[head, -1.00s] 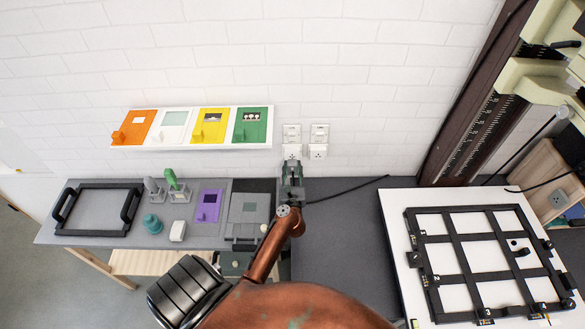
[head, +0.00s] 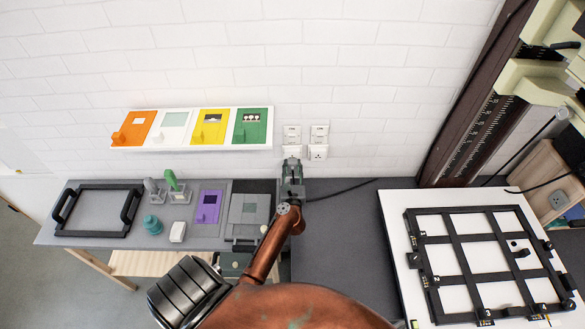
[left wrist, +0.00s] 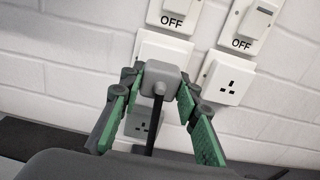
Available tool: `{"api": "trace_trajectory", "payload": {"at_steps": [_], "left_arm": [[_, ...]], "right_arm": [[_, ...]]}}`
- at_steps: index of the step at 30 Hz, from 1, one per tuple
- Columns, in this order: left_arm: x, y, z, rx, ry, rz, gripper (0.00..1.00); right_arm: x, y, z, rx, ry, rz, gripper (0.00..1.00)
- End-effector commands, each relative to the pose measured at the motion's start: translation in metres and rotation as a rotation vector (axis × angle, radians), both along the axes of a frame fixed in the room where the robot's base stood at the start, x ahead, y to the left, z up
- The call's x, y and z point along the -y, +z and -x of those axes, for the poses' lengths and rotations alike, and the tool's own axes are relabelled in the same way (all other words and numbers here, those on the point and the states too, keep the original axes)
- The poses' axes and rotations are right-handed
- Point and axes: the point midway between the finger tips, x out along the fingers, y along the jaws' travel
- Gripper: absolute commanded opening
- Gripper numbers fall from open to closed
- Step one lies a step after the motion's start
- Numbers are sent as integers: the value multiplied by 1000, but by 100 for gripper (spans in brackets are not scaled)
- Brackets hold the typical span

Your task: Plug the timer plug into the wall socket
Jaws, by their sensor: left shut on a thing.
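A grey plug (left wrist: 159,78) with a black cable sits between the green-padded fingers of my left gripper (left wrist: 158,92), which is shut on it. In the left wrist view, the plug overlaps the lower part of the left white wall socket plate (left wrist: 165,48) and hides its holes. I cannot tell whether the plug touches it. A second wall socket (left wrist: 228,84), with bare holes, is to the right. In the head view, my left gripper (head: 291,168) is just below the left socket (head: 291,152); the right socket (head: 318,152) is clear. My right gripper is not in view.
Switches marked OFF (left wrist: 177,13) are above the sockets. A grey slotted outlet face (left wrist: 142,126) shows below the plug. The black cable (head: 345,190) runs right across the dark bench. A white board with a black frame (head: 480,255) lies right; a shelf with coloured panels (head: 191,127) is left.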

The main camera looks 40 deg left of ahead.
Motion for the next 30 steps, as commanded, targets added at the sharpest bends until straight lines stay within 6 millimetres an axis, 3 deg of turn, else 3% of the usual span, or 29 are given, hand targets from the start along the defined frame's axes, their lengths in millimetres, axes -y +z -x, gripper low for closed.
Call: {"api": "trace_trajectory", "payload": {"at_steps": [30], "left_arm": [[-12,0,-14,1,0,-1,0]], "right_arm": [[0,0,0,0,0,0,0]]}}
